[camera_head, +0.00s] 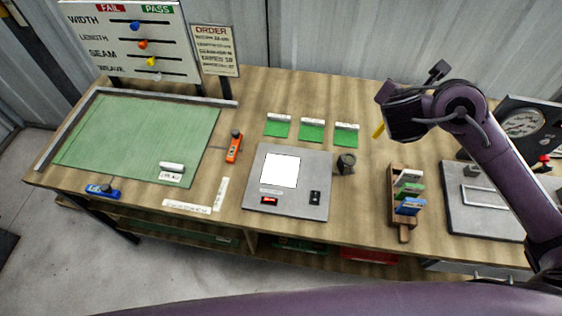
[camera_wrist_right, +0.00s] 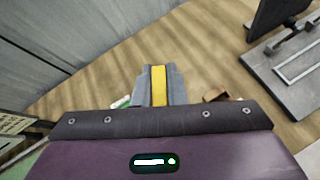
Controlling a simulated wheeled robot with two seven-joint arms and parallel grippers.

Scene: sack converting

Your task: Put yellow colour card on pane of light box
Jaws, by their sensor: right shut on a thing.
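The yellow colour card (camera_head: 378,130) is held by my right gripper (camera_head: 384,112), which is shut on it above the table, to the right of the light box. In the right wrist view the card (camera_wrist_right: 159,86) shows as a yellow strip between the grey fingers (camera_wrist_right: 158,72). The light box (camera_head: 254,199) is a grey plate on the table with a lit white pane (camera_head: 280,171). The pane is bare. My left gripper is not in view.
A wooden rack (camera_head: 404,230) holds white, green and blue cards. A dark cup (camera_head: 346,163) stands at the light box's right edge. Several green labelled patches (camera_head: 311,131) lie behind it. An orange tool (camera_head: 234,147) and green mat (camera_head: 130,135) lie left. A grey device (camera_head: 470,222) stands right.

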